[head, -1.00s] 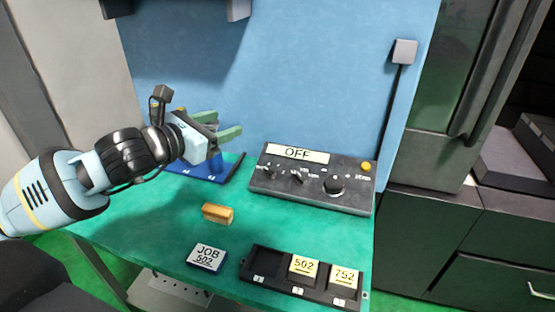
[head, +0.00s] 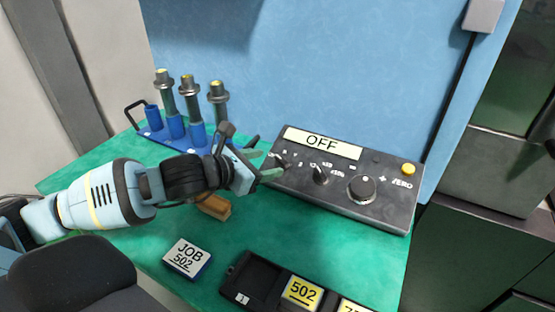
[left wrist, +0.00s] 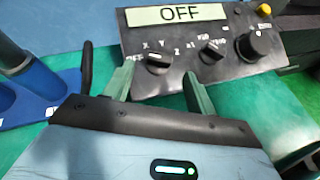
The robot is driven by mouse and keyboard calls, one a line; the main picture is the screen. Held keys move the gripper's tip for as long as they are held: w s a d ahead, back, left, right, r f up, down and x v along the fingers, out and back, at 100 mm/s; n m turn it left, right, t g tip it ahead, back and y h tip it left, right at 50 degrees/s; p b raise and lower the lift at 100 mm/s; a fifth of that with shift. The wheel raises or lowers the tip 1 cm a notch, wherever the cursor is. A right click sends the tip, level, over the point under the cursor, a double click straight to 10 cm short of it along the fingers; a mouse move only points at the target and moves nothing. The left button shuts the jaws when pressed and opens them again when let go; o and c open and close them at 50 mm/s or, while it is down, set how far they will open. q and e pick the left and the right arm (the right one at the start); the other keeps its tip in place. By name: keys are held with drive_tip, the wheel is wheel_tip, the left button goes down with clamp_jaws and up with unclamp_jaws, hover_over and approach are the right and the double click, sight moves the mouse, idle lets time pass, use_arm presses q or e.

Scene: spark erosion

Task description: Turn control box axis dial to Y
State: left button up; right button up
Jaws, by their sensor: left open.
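The dark control box (head: 335,205) stands on the green table, and its display (head: 322,142) reads OFF. The axis dial (left wrist: 158,60) is the leftmost knob, with OFF, X, Y and Z marked around it. Its pale mark seems to face left, toward OFF. In the head view the axis dial (head: 280,162) is partly hidden by my left gripper (head: 266,165). My left gripper is open and empty, its green fingers (left wrist: 157,75) to either side of the dial's near edge in the left wrist view. I cannot tell whether they touch it. My right gripper is not in view.
Two more knobs (head: 320,174) (head: 361,188) and a yellow ZERO button (head: 409,169) are on the box. A blue rack (head: 153,136) with electrode holders stands at the left. A brown block (head: 214,207), a JOB 502 block (head: 188,256) and a dark tray (head: 235,277) lie in front.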

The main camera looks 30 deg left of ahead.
sight(279, 161)
use_arm(q)
drive_tip(key=shift+p+x, duration=0.35)
drive_tip(key=shift+x, duration=2.3)
drive_tip(key=c, duration=0.9)
